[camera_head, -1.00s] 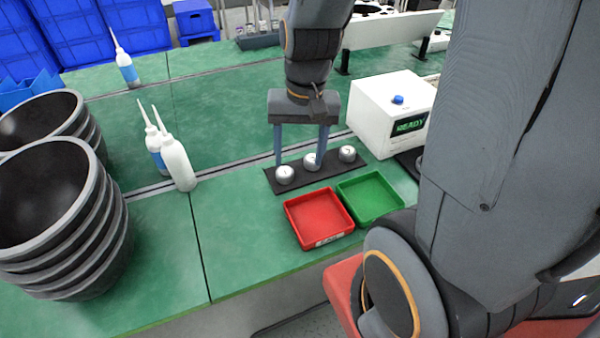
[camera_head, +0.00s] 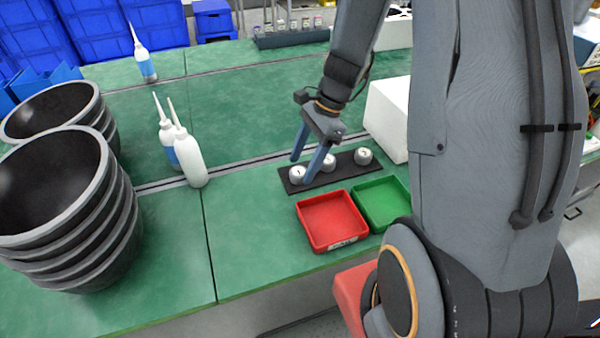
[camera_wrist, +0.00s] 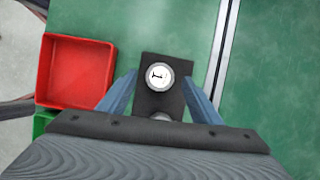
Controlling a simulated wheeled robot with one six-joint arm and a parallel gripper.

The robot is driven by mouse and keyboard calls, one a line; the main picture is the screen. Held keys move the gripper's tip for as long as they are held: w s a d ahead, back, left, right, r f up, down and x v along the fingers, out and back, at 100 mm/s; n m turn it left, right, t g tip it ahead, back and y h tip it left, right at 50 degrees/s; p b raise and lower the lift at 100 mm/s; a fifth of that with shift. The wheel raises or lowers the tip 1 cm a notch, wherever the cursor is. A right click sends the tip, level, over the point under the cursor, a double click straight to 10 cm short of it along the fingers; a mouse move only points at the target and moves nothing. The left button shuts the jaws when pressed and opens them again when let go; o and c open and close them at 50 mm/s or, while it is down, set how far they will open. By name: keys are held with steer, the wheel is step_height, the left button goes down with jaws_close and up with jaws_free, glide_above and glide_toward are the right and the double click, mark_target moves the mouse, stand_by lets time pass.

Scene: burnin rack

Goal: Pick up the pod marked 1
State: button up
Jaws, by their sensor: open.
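The pod marked 1 (camera_wrist: 159,76) is a white round pod with a black 1 on top. In the wrist view it sits on the dark strip, between and ahead of my open fingertips. In the head view it is the left pod (camera_head: 297,174) on the dark strip (camera_head: 342,165). My gripper (camera_head: 305,167) points down over it, with blue fingers apart and empty; it also shows in the wrist view (camera_wrist: 163,92). A right pod (camera_head: 364,156) stands at the strip's far end.
A red tray (camera_head: 331,221) and a green tray (camera_head: 381,203) lie in front of the strip. A white box (camera_head: 388,118) stands behind right. White bottles (camera_head: 190,160) and stacked black bowls (camera_head: 65,215) stand left.

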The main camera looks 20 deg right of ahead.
steer(key=shift+x, duration=0.95)
steer(key=c, duration=1.2)
steer(key=shift+o, duration=0.2)
